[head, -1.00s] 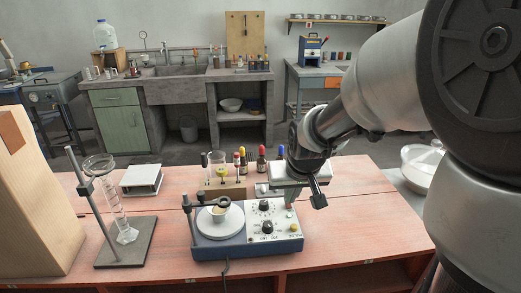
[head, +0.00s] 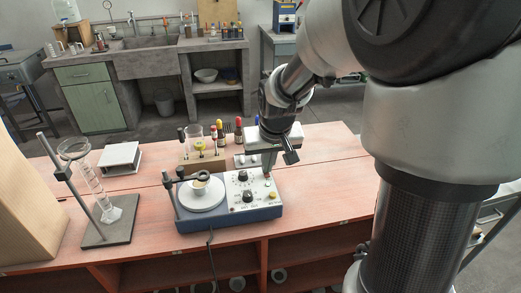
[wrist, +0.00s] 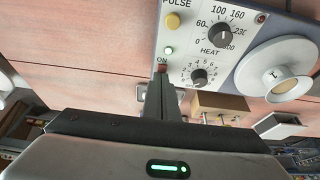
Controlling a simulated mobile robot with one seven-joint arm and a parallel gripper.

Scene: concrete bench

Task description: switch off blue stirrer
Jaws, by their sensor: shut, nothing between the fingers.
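The blue stirrer (head: 230,212) stands on the red bench with a white round plate and a pale control panel. A small red switch (wrist: 161,68) marked ON sits by the panel's edge. My gripper (wrist: 161,78) is shut and empty, its fingertips right at the switch; I cannot tell whether they touch. In the head view my gripper (head: 268,172) points down at the panel's back right corner.
A wooden rack (head: 203,162) with bottles stands behind. A glass cylinder on a stand (head: 95,190) is at left.

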